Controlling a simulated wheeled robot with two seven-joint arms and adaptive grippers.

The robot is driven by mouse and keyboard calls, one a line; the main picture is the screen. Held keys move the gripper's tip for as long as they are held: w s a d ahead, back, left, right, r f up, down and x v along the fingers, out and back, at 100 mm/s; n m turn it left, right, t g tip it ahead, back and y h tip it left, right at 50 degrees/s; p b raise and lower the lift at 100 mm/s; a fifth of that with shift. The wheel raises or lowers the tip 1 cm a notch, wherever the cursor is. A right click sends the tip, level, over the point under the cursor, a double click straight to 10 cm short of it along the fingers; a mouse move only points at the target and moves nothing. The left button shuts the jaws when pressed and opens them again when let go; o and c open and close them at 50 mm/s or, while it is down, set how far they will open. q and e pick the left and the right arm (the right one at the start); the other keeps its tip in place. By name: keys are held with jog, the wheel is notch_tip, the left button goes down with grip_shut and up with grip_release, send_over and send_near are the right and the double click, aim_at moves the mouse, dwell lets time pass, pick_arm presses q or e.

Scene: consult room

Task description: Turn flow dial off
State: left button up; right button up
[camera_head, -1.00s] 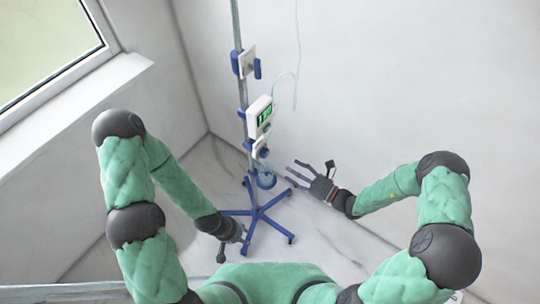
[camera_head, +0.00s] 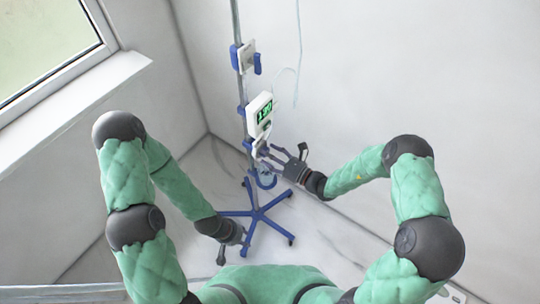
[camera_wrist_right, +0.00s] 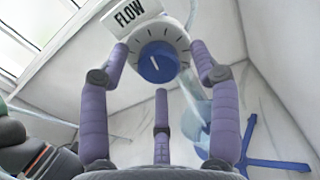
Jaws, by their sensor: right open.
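The flow dial (camera_wrist_right: 158,64) is a blue knob with a white pointer line, set in a pale round housing with black tick marks. In the right wrist view its pointer points roughly up, leaning slightly left. A white FLOW label (camera_wrist_right: 128,13) is above it. My right gripper (camera_head: 270,152) is open, its fingers spread around the dial housing at the pole. I cannot tell whether the fingertips touch it. In the head view the gripper partly hides the dial. My left gripper (camera_head: 238,240) hangs low by the stand's base; its jaw state is unclear.
The dial is on an IV pole (camera_head: 240,85) with a blue star-shaped base (camera_head: 257,217). A white pump with a green display (camera_head: 262,113) sits just above the dial. A clear tube (camera_head: 297,75) hangs beside it. Walls stand behind, with a window (camera_head: 45,45) at left.

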jog(key=c, duration=1.2)
jog(key=shift+o, duration=0.2)
